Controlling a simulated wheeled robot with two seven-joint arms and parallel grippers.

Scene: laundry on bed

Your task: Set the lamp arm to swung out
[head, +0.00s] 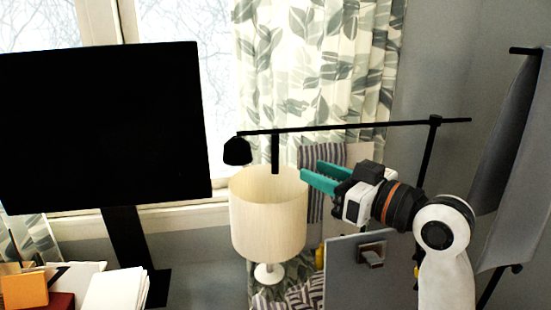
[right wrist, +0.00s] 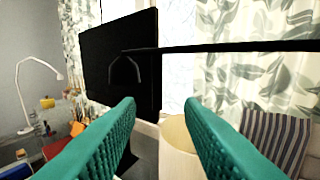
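The black lamp arm (head: 350,127) runs nearly level across the head view, from a dark upright post (head: 427,160) on the right to a small black lamp head (head: 237,151) on the left. A short black bar (head: 275,154) hangs from it near the head. In the right wrist view the lamp arm (right wrist: 230,47) crosses above the fingertips, with the lamp head (right wrist: 125,68) in front of the black screen. My right gripper (head: 311,171) is below the arm and right of the hanging bar. Its teal fingers are apart and empty, seemingly not touching the arm. My left gripper is out of view.
A cream table lamp (head: 268,215) stands below the lamp head. A large black screen (head: 100,125) is at left, with papers (head: 115,289) and an orange box (head: 24,290) below it. Leafy curtains (head: 315,60) hang behind. A grey cloth (head: 510,150) hangs at right.

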